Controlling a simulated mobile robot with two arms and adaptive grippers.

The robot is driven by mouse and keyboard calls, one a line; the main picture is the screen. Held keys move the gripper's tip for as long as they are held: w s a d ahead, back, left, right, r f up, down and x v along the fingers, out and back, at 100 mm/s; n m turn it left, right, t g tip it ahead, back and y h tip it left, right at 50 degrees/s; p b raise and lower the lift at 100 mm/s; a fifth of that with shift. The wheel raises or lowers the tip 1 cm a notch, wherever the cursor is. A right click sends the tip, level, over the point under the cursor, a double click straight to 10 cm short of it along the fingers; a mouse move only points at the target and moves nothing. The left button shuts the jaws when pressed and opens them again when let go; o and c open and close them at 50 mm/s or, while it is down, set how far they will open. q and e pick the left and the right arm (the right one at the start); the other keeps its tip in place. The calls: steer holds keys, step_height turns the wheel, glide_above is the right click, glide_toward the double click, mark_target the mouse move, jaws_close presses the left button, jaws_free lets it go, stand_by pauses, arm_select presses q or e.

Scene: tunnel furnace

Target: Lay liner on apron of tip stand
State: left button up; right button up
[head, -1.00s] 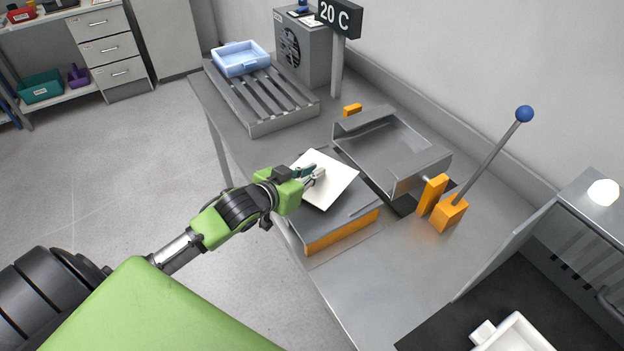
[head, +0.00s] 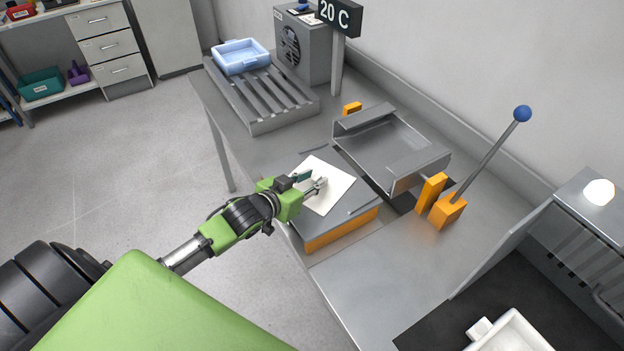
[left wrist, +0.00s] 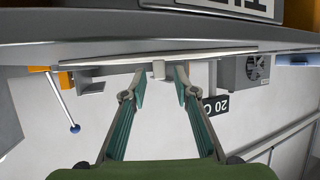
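The liner (head: 335,190) is a thin white square sheet. It lies flat on, or very close to, the grey top of the apron (head: 352,215), the orange-fronted block of the tip stand. My left gripper (head: 314,182) is over the liner, fingers apart. In the left wrist view the liner (left wrist: 220,55) shows edge-on along the grey surface. A small pale tab (left wrist: 158,70) on it stands between the fingertips (left wrist: 161,76), with gaps on both sides. The tip stand's grey tilting tray (head: 385,145) is just behind the apron. My right gripper is not in view.
An orange block with a blue-knobbed lever (head: 490,150) stands right of the tray. A slatted rack (head: 262,100) with a blue tray (head: 240,57) is at the back left. A white dish (head: 515,335) is at the lower right.

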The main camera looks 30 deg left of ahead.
arm_select(q)
steer(key=shift+s, duration=0.1)
steer(key=b+v, duration=0.1)
steer(key=v, duration=0.9)
steer(key=shift+s+a+r, duration=0.1)
steer(key=shift+s, duration=0.15)
steer(key=shift+s+r+b, duration=0.3)
steer(key=shift+s+r, duration=0.05)
steer(key=shift+s, duration=0.25)
